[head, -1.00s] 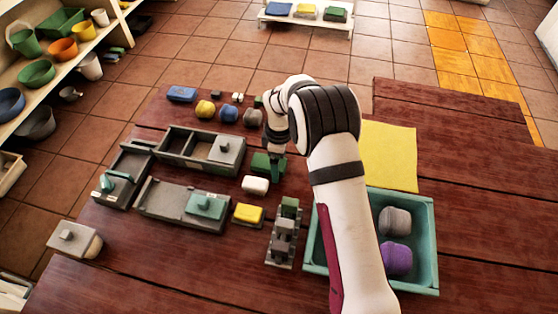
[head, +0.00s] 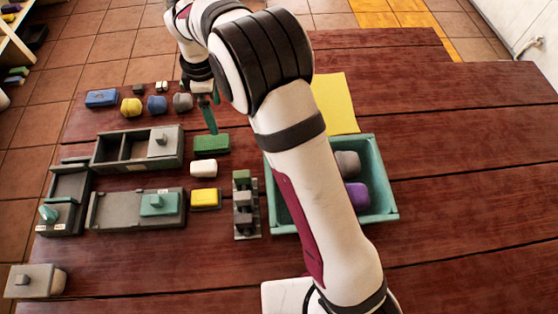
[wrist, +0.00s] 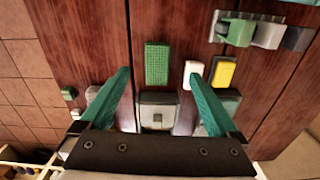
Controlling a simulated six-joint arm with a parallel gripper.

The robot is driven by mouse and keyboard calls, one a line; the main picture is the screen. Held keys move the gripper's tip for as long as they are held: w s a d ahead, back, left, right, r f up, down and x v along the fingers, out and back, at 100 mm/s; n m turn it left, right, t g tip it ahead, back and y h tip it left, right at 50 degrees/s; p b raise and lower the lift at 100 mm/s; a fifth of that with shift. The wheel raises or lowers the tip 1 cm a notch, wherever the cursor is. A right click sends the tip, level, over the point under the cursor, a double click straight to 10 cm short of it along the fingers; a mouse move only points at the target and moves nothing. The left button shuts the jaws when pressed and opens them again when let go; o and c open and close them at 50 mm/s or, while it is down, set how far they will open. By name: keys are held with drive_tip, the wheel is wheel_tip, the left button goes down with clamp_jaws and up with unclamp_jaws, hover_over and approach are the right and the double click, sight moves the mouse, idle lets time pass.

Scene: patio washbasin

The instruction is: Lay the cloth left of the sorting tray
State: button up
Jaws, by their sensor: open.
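A flat yellow sheet that looks like a cloth (head: 336,104) lies on the table behind the teal tray, partly hidden by my arm. The teal tray (head: 387,214) holds a grey and a purple lump. A grey compartment tray (head: 112,148) with a knobbed lid on its right part stands at the left. I cannot tell which is the sorting tray. My gripper (head: 210,122) is open and empty, above the table behind a green textured block (head: 211,143). In the wrist view the open fingers (wrist: 160,76) point toward the green block (wrist: 157,63).
A white block (head: 203,168), a yellow block (head: 204,198) and a grey rack (head: 246,205) stand between the grey trays and the teal tray. Blue, yellow and grey lumps (head: 157,104) line the back left. The table's right side is clear.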

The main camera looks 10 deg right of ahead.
drive_tip(key=s+d+r+m, duration=0.7)
drive_tip(key=d+r, duration=0.1)
drive_tip(key=s+d+m+y, duration=0.1)
drive_tip(key=s+d+m, duration=0.3)
drive_tip(key=s+m, duration=0.4)
drive_tip(key=s+d+m, duration=0.4)
drive_tip(key=s+m, duration=0.4)
drive_tip(key=s, duration=0.7)
drive_tip(key=shift+d+r+y, duration=0.2)
drive_tip(key=shift+r+y, duration=0.05)
drive_tip(key=shift+y, duration=0.15)
drive_tip(key=shift+s, duration=0.1)
